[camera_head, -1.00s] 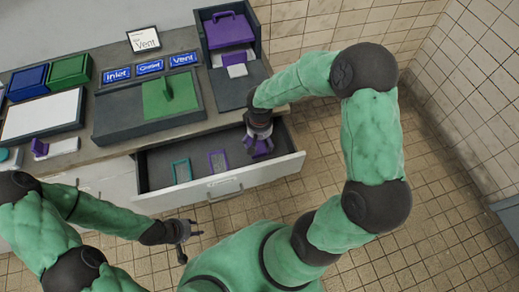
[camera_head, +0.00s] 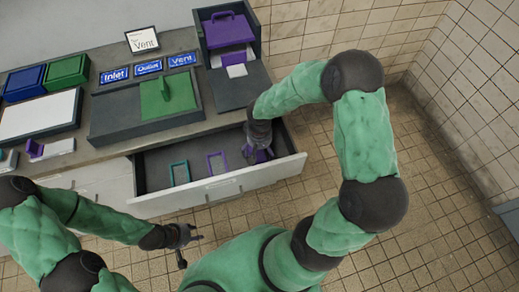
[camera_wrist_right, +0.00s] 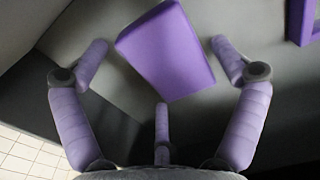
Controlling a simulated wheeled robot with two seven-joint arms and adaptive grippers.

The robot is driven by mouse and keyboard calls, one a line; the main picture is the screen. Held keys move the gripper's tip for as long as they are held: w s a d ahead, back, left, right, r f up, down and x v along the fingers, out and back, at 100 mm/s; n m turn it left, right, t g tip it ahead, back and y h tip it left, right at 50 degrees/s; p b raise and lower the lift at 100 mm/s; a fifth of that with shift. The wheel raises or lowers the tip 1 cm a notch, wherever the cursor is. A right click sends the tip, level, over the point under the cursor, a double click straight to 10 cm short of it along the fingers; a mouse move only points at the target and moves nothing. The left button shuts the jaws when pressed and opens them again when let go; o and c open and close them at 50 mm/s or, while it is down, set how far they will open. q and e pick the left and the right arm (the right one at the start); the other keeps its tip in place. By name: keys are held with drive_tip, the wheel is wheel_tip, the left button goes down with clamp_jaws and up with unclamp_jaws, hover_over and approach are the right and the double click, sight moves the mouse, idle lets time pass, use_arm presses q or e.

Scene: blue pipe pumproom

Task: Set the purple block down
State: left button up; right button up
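The purple block (camera_wrist_right: 167,52) shows in the wrist view as a tilted, flat-faced shape over the grey drawer floor. My right gripper (camera_head: 258,153) reaches down into the right end of the open drawer (camera_head: 226,187). Its fingers (camera_wrist_right: 160,65) are spread around the block, with visible gaps on both sides, so it is open. In the head view the block is mostly hidden by the gripper; whether it lies fully flat cannot be told. My left gripper (camera_head: 190,240) hangs empty and open in front of the cabinet.
A teal frame (camera_head: 179,173) and a purple frame (camera_head: 216,162) lie in the drawer. On the counter are a dark tray with a green panel (camera_head: 168,93), blue labels (camera_head: 149,68), a white board (camera_head: 38,115) and a purple-handled case (camera_head: 228,30).

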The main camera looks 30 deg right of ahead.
sight(259, 152)
idle(0.3)
drive_tip(key=shift+r, duration=0.2)
wheel_tip(259, 152, up, 12)
drive_tip(key=p, duration=0.4)
drive_tip(key=shift+p, duration=0.4)
